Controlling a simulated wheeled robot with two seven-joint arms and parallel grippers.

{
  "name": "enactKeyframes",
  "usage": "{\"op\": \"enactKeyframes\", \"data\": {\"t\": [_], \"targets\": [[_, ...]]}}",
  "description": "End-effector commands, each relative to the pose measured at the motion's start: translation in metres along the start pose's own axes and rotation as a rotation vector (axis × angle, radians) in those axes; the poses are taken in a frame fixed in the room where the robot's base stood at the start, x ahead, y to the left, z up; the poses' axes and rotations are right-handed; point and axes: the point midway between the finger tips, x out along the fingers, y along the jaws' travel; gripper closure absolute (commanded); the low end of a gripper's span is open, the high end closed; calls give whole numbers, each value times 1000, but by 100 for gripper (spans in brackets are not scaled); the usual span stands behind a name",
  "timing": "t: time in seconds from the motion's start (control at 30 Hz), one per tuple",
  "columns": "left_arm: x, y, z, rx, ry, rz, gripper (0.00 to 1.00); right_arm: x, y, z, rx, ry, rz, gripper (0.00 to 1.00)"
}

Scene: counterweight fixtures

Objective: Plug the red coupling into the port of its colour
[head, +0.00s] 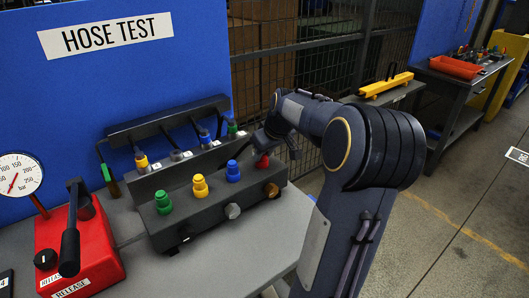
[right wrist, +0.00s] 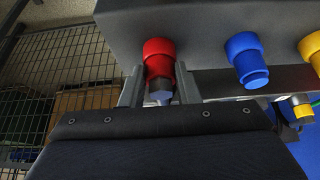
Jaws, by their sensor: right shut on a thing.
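The red coupling (right wrist: 160,87) is between the fingers of my right gripper (right wrist: 160,90) in the right wrist view; its grey body shows below red. The red port (right wrist: 158,47) is directly in line with it, and the two look in contact. I cannot tell how deeply the coupling is seated. In the head view red (head: 262,160) shows at the right end of the dark port block (head: 205,218), beside my right gripper (head: 268,146), which is partly hidden by its own wrist. My left gripper is out of view.
The green (head: 163,202), yellow (head: 200,186) and blue (head: 232,171) ports stand left along the block. Behind is a rack with several couplings, including a yellow-banded one (head: 141,160). A red pump (head: 80,245) with a black lever and a gauge (head: 18,175) stand at left.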

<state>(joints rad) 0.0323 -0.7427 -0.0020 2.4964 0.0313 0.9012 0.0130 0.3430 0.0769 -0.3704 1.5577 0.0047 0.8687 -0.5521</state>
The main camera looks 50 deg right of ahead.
Motion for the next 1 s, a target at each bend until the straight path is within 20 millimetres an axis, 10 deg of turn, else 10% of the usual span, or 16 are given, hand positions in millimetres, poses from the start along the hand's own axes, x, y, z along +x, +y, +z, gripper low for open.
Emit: {"op": "enactKeyframes", "data": {"t": [0.13, 0.17, 0.33, 1.0], "targets": [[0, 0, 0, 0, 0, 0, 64, 3, -1, 3, 0, -9, -2, 100], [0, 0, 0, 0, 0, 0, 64, 3, -1, 3, 0, -9, -3, 69], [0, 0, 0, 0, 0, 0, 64, 3, 0, 3, 0, -9, -2, 47], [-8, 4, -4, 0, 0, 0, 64, -14, 0, 0, 0, -4, -1, 46]]}}
